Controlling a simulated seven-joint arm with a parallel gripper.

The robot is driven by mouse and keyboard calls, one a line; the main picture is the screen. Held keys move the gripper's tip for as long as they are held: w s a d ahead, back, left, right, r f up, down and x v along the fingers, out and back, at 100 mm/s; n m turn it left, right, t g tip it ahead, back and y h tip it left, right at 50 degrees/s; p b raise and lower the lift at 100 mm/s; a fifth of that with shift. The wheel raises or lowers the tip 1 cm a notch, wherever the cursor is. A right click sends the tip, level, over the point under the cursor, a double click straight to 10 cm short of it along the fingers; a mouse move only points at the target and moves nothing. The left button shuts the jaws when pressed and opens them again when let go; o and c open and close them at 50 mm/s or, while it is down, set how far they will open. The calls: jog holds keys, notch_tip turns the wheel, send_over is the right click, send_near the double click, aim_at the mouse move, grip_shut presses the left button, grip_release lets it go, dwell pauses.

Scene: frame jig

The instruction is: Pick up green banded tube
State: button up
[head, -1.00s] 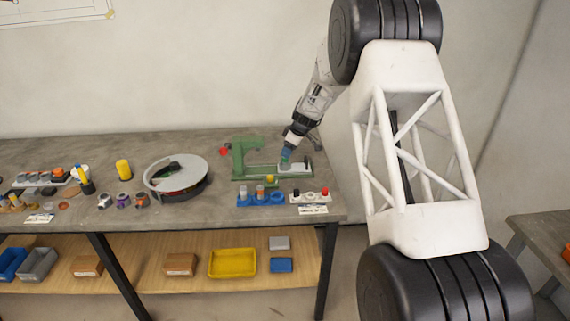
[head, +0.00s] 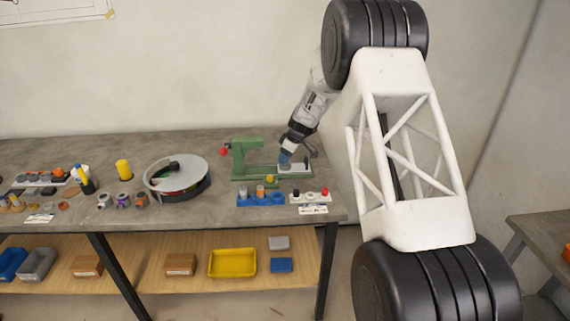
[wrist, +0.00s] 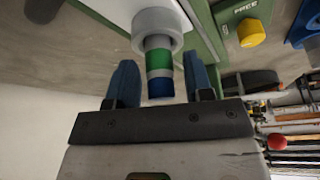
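The green banded tube (wrist: 158,60) shows in the wrist view with green, white and blue bands. Its far end sits in a pale grey round collar (wrist: 160,22). My gripper (wrist: 160,72) is open, with one blue finger on each side of the tube's blue end. A gap shows between the tube and each finger, so it is not gripped. In the head view my gripper (head: 285,158) is low over the pale block (head: 294,168) of the green jig (head: 245,158). There the tube is hidden or too small to tell.
A yellow knob (wrist: 250,33) on the green jig is close on the right in the wrist view. A blue holder (head: 262,199) with small parts stands in front of the jig. A round turntable (head: 178,175) stands to the left.

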jog(key=c, duration=0.8)
jog(key=shift+r, duration=0.2)
jog(key=shift+r, duration=1.4)
jog(key=shift+s+r, duration=0.1)
jog(key=shift+r, duration=0.15)
jog(key=s+d+r, duration=0.1)
jog(key=s, duration=1.4)
jog(key=shift+s+d+r, duration=0.15)
jog(key=shift+s+d, duration=0.15)
jog(key=shift+s, duration=0.05)
jog(key=shift+r, duration=0.15)
jog(key=shift+r, duration=1.65)
